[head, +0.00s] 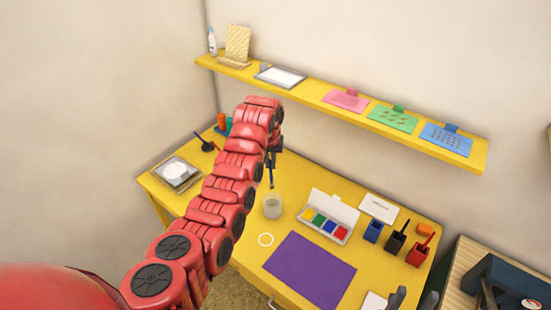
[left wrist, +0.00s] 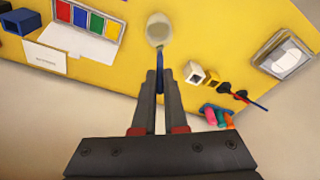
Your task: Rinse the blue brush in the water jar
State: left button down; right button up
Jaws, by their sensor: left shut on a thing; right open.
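My left gripper (head: 271,157) is shut on the blue brush (head: 271,176), which points down. The water jar (head: 272,207) is a pale, translucent cup on the yellow desk. In the head view the brush's lower end is just above the jar's rim. In the left wrist view the blue brush (left wrist: 161,74) runs from between the fingertips of my left gripper (left wrist: 159,82) toward the jar (left wrist: 158,30). Its tip overlaps the jar's near side there, and I cannot tell the exact gap. My right gripper (head: 412,300) is open at the bottom right, partly cut off.
Right of the jar are a paint box (head: 329,216), a white card (head: 379,207) and blue (head: 373,232), black and red holders. A framed tray (head: 176,174) is at the left. A shelf (head: 300,92) runs above.

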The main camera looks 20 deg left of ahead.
pick_arm(q)
jog(key=shift+d+f, duration=0.1)
jog(key=shift+f, duration=1.1)
notch_tip(320, 180, down, 10)
jog(key=b, duration=0.4)
jog(key=shift+r, duration=0.15)
jog(key=shift+w+a+b, duration=0.2)
jog(key=shift+a+b, duration=0.35)
jog(key=shift+b, duration=0.25)
jog(key=shift+d, duration=0.1)
